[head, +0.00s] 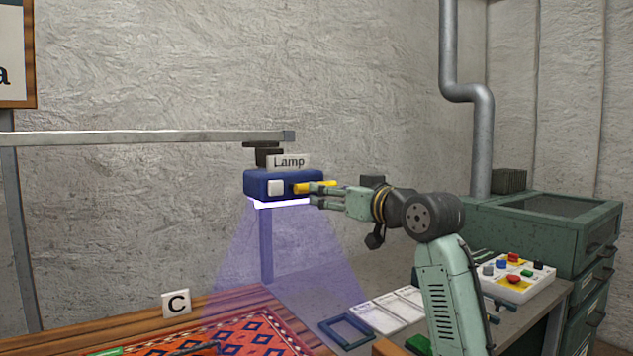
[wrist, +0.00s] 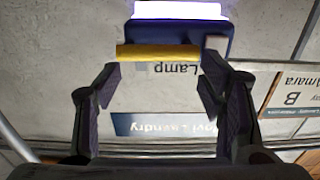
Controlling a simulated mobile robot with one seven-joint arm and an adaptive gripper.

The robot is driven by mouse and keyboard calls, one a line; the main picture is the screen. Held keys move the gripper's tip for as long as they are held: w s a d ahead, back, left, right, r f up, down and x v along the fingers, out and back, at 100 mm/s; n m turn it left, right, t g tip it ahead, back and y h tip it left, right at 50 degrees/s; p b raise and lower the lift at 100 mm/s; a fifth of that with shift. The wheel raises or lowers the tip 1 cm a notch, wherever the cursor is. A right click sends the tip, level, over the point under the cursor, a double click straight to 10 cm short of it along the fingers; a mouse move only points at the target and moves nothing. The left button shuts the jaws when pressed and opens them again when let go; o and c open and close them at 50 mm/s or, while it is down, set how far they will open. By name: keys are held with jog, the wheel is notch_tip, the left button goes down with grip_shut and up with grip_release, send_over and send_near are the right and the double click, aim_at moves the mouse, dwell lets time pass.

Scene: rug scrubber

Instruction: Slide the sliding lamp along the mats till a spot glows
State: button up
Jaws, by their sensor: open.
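The sliding lamp (head: 258,182) is a dark blue box labelled "Lamp", hanging at the right part of an overhead rail. It is lit and throws a violet beam downward. A yellow handle (head: 300,187) sticks out from it, beside a white button (head: 275,187). The handle also shows in the wrist view (wrist: 157,52), lying across the space ahead of my fingertips. My gripper (head: 318,196) is open at the handle; whether it touches is unclear. A patterned red mat (head: 240,335) lies below left of the lamp, by a "C" sign (head: 177,303). I see no glowing spot on its visible part.
The metal rail (head: 140,138) runs left from the lamp. A grey bench at right holds a blue frame (head: 346,331), white sheets (head: 385,315) and a button panel (head: 514,276). A green cabinet (head: 545,235) stands behind. The air left of the lamp is clear.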

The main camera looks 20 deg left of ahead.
jog(key=o, duration=0.6)
jog(key=p+x, duration=0.2)
jog(key=x, duration=0.5)
jog(key=shift+r, duration=0.1)
jog(key=shift+w+a+p, duration=0.3)
jog(key=shift+a, duration=0.05)
jog(key=shift+c, duration=0.2)
jog(key=c, duration=1.3)
jog(key=shift+s, duration=0.15)
jog(key=shift+c, duration=0.5)
